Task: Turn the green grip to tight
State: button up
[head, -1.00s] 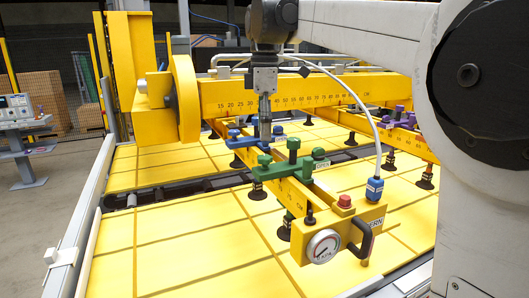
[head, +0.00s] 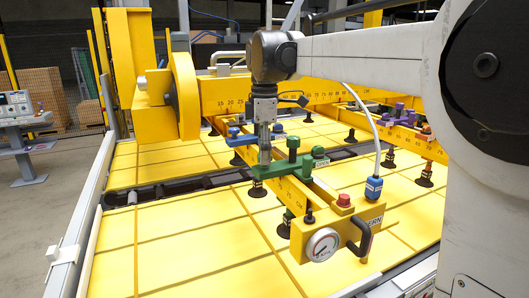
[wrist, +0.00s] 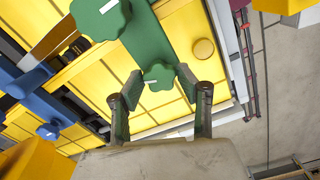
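The green clamp (head: 303,165) sits across a yellow beam of the lifter, with a small label at its right side. In the wrist view its green body (wrist: 148,42) carries a large lobed green knob (wrist: 103,17) with a white mark, at top left. A smaller lobed green knob (wrist: 158,74) with a white mark is at the near end. My gripper (wrist: 158,84) is open, with one finger on each side of this smaller knob; gaps show between pads and knob. In the head view my gripper (head: 264,158) hides that knob at the clamp's left end.
A blue clamp (head: 238,137) stands just behind, and purple ones (head: 401,116) are at right. The beam's near end has a pressure gauge (head: 322,245), a red button (head: 343,200), a black handle (head: 361,238) and a hose with a blue fitting (head: 374,188). Yellow panels lie below.

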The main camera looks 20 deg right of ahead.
jog(key=c, duration=0.7)
